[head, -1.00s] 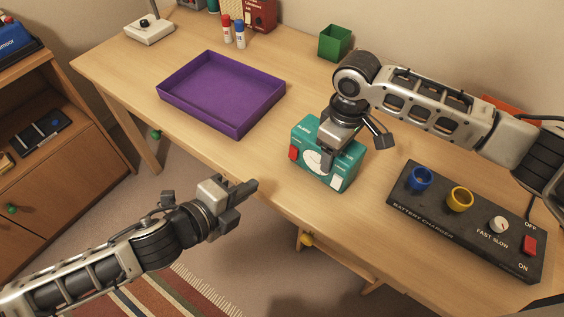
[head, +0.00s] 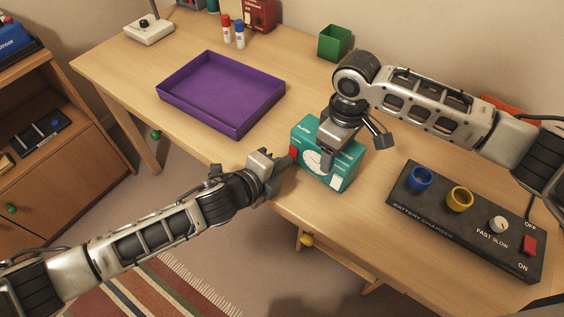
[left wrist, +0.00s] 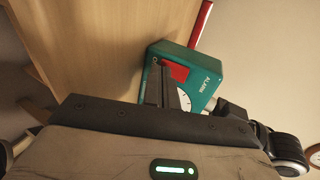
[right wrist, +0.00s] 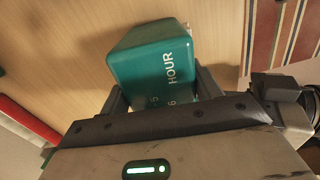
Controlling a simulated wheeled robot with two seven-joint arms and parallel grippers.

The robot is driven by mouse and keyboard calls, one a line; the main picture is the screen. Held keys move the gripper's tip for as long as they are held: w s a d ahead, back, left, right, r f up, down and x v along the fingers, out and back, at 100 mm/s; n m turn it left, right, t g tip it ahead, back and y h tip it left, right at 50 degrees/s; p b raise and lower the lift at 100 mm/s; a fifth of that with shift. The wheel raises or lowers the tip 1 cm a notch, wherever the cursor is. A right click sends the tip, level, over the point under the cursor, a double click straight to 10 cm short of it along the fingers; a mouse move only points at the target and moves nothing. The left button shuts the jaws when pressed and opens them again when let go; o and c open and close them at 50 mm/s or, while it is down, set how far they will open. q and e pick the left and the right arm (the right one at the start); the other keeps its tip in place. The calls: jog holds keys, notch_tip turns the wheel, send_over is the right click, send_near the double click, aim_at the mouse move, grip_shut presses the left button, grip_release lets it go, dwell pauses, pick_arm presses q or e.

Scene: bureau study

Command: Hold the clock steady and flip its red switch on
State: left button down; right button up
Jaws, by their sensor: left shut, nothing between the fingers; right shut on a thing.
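The teal alarm clock (head: 341,178) stands upright near the desk's front edge, its white dial facing front. Its red switch (head: 293,152) is at the left of the front face; it also shows in the left wrist view (left wrist: 174,71). My right gripper (head: 341,152) is shut on the clock from above, with a finger down its front; the clock's top lies between the fingers in the right wrist view (right wrist: 165,65). My left gripper (head: 280,166) is shut and empty, its fingertips just in front of the red switch. I cannot tell whether they touch it.
A black battery charger (head: 425,213) with blue and yellow rings lies right of the clock. A purple tray (head: 180,98) lies to the left. A green box (head: 334,43) and glue sticks (head: 233,34) stand behind.

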pick_arm(q)
jog(key=shift+w+d+f, duration=0.15)
jog(key=shift+w+d, duration=0.1)
jog(key=shift+r, duration=0.95)
